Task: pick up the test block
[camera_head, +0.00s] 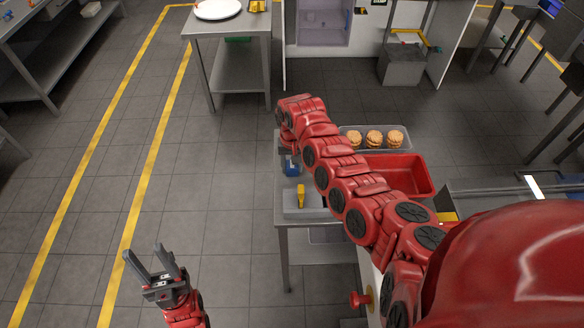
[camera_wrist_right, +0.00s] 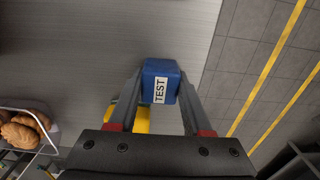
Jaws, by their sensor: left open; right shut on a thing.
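The test block is blue with a white label reading TEST; in the right wrist view the test block (camera_wrist_right: 160,82) sits between the fingertips of my right gripper (camera_wrist_right: 161,92), which is shut on it. In the head view the block (camera_head: 291,167) shows as a small blue shape beside my right arm, over the left part of the steel table (camera_head: 283,207). My right gripper is mostly hidden by its own arm there. Whether the block touches the tabletop, I cannot tell. My left gripper (camera_head: 153,270) is open and empty over the floor at the lower left.
A yellow-handled thing (camera_head: 301,196) on a grey base (camera_head: 296,209) is at the table's front. A tray (camera_head: 406,130) of biscuit stacks and a red bin (camera_head: 425,178) stand to the right, partly behind my arm. Floor left of the table is clear.

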